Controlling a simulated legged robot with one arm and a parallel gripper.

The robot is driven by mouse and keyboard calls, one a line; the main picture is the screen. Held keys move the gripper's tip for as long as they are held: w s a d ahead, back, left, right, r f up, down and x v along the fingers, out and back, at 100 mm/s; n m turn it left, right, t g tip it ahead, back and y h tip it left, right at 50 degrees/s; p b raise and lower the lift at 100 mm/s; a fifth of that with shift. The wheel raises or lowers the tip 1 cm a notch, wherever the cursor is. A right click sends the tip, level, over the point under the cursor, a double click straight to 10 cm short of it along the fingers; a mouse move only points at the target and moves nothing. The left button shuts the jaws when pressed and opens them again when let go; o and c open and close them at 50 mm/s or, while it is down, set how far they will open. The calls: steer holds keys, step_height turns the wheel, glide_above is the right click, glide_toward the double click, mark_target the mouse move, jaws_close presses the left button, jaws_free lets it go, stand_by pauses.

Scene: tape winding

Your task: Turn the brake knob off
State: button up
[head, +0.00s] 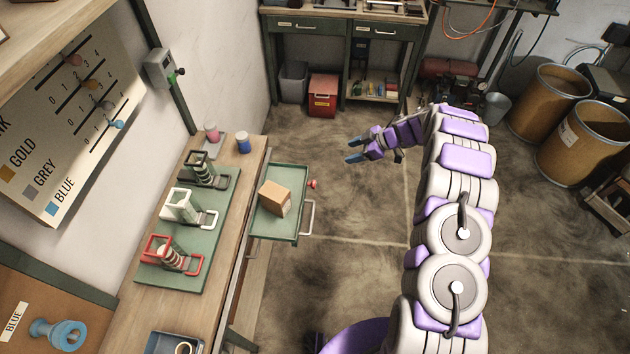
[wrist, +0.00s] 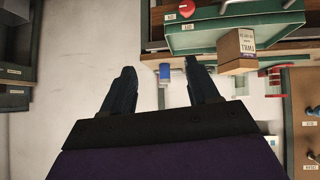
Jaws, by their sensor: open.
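A small red knob (head: 312,184) sticks out from the right end of the green tray cart (head: 262,228), above a pale handle. I take it as the brake knob; its setting is too small to read. It also shows at the top of the wrist view (wrist: 186,8), beside a small white label. My gripper (head: 356,150) is open and empty, in the air up and to the right of the knob, apart from it. In the wrist view its two dark fingers (wrist: 160,70) stand apart, with the knob beyond them.
A cardboard box (head: 274,198) lies on the tray. The workbench (head: 152,300) to the left bears green, white and red winding fixtures (head: 172,253), a pink jar and a blue jar (head: 243,142). Open floor lies between the cart and my arm.

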step_height(320, 180, down, 3)
steer(key=s+g, duration=0.2)
steer(key=s, duration=0.1)
steer(key=b, duration=0.3)
glide_toward(312, 184)
steer(key=x, duration=0.8)
steer(key=shift+w+d+f, duration=0.2)
steer(key=shift+w+f, duration=0.15)
steer(key=shift+f, duration=0.3)
steer(key=c, duration=1)
